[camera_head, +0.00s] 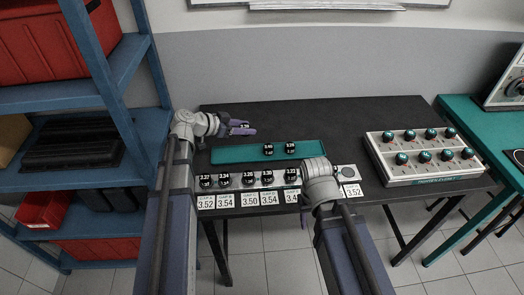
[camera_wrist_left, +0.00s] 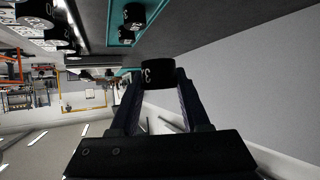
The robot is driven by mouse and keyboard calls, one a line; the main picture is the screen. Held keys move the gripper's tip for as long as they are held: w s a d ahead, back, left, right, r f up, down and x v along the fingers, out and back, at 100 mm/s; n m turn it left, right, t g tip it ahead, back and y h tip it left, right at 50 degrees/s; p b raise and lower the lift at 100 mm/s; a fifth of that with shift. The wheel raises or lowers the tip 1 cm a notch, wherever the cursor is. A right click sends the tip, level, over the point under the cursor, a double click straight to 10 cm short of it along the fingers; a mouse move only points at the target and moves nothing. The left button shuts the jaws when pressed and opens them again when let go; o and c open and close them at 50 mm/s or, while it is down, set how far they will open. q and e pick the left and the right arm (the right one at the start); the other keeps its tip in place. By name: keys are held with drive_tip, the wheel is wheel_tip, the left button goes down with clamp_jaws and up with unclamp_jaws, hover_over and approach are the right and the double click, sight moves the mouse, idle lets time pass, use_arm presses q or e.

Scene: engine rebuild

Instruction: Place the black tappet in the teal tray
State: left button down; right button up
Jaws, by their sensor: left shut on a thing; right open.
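My left gripper (camera_head: 240,130) is shut on a black tappet (camera_head: 245,126), held beyond the back edge of the teal tray (camera_head: 225,156). In the left wrist view this black tappet (camera_wrist_left: 157,70) sits between the two fingertips, with part of a white number showing. Two other black tappets (camera_head: 268,149) (camera_head: 290,147) stand in the tray's right half. The tray's left half is bare. My right gripper (camera_head: 305,213) is open at the right of the tappet row; my wrist hides most of it.
In front of the tray, a row of several black tappets (camera_head: 225,179) stands on a light rack above white number labels (camera_head: 226,201). A box with teal knobs (camera_head: 432,178) stands at the table's right. The black table (camera_head: 350,115) is clear at the back.

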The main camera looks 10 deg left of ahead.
use_arm(q)
drive_tip(key=b, duration=0.6)
hover_over(247, 154)
drive_tip(key=shift+w+a+f, duration=0.1)
drive_tip(key=shift+f, duration=3.1)
wheel_tip(247, 154, down, 4)
drive_tip(key=b, duration=0.4)
drive_tip(key=shift+r, duration=0.15)
drive_tip(key=c, duration=0.7)
unclamp_jaws()
drive_tip(key=shift+o, duration=0.2)
